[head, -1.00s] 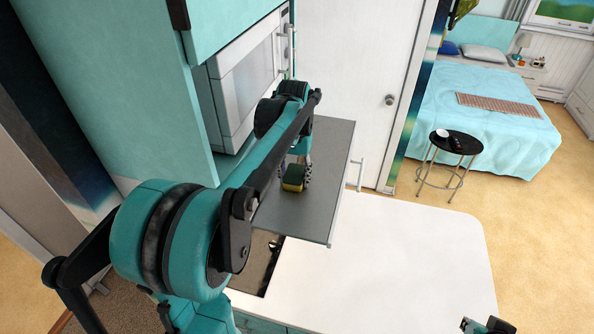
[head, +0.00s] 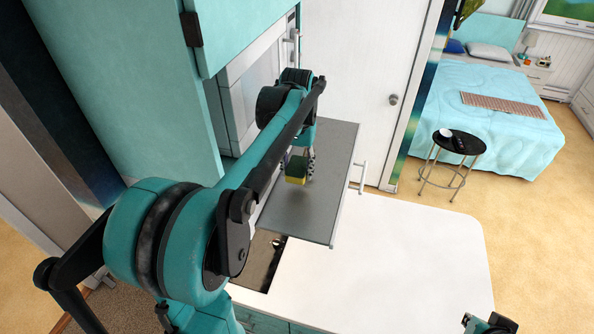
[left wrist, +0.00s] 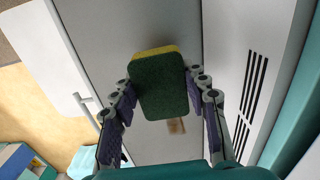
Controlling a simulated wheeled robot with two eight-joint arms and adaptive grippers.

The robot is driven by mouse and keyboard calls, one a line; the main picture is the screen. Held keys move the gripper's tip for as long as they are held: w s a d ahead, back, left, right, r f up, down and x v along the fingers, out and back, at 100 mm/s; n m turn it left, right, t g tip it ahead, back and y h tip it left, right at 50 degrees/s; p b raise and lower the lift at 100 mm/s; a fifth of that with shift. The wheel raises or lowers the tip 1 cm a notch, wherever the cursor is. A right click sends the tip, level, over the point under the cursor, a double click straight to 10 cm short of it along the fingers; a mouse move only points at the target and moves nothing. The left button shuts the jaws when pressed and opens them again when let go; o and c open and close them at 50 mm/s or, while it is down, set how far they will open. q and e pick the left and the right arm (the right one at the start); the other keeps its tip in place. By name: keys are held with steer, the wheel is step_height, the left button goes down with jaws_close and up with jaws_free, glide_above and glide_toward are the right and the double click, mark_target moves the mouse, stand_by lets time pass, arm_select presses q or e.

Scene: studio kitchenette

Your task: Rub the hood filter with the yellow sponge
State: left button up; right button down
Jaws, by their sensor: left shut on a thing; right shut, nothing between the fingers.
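The sponge, yellow with a dark green face, (head: 296,170) is between the fingers of my left gripper (head: 298,162), which is shut on it. The left wrist view shows the green face (left wrist: 162,88) towards the camera, with a yellow edge behind it. The sponge is over a flat grey panel (head: 325,185), which looks like the hood filter. I cannot tell whether the sponge touches it. A small brownish patch (left wrist: 177,126) shows just below the sponge in the wrist view. My right gripper (head: 488,326) is shut and empty at the bottom edge, partly cut off.
A white counter (head: 400,260) with clear room lies below and right. A door (head: 355,75), a black stool (head: 459,142) and a bed (head: 485,110) are farther off.

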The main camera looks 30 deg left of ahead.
mark_target(297, 167)
arm_select(q)
steer(key=shift+r, duration=0.5)
steer(key=shift+r+p, duration=1.15)
steer(key=shift+r, duration=0.45)
steer(key=shift+f, duration=0.1)
